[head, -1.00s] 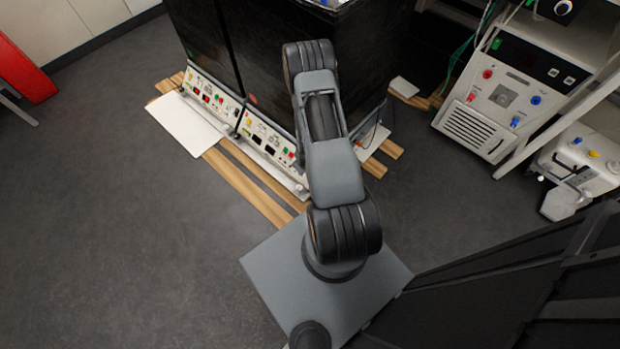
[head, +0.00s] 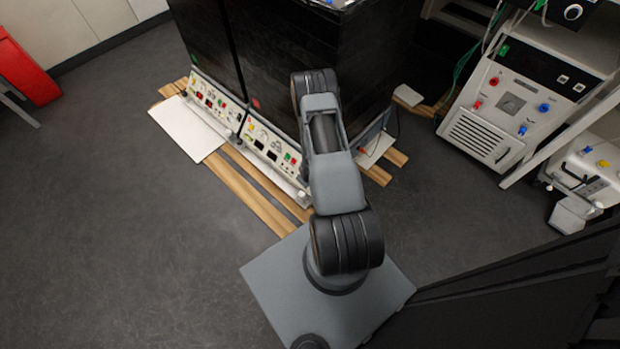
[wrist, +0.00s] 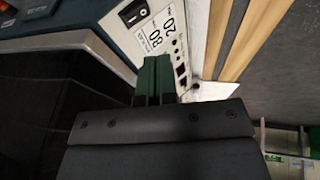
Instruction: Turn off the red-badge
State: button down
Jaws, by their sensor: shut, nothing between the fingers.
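A small red badge (head: 256,103) shows on the dark front of the right black cabinet (head: 300,70). Below it is a white control panel (head: 270,150) with coloured buttons and dark displays. In the wrist view, my gripper (wrist: 157,62) has its green fingers together, with nothing between them. Ahead of them is a white panel face (wrist: 160,45) with a black rocker switch (wrist: 133,13) and labels reading 80 and 20. The fingertips are just below the labels; I cannot tell whether they touch the panel. In the head view my gripper is hidden behind my arm and the cabinet.
The left black cabinet (head: 203,45) has a similar panel (head: 213,98). Wooden slats (head: 250,195) and a white plate (head: 187,128) lie at the cabinets' foot. A white instrument (head: 495,115) stands right.

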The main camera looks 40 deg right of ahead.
jog(key=b+x, duration=0.1)
jog(key=x, duration=0.2)
jog(key=d+b+x, duration=0.1)
jog(key=x, duration=0.2)
jog(key=shift+s+d+f+b, duration=0.1)
jog(key=shift+d+f+b, duration=0.05)
jog(key=shift+f+b, duration=0.2)
jog(key=shift+d+f, duration=0.45)
jog(key=shift+d, duration=0.05)
jog(key=shift+b, duration=0.3)
jog(key=shift+f+b, duration=0.4)
jog(key=shift+b, duration=0.1)
jog(key=shift+r, duration=0.1)
jog(key=shift+r+p, duration=0.15)
jog(key=shift+p, duration=0.15)
jog(key=shift+r+p, duration=0.4)
jog(key=shift+r, duration=0.2)
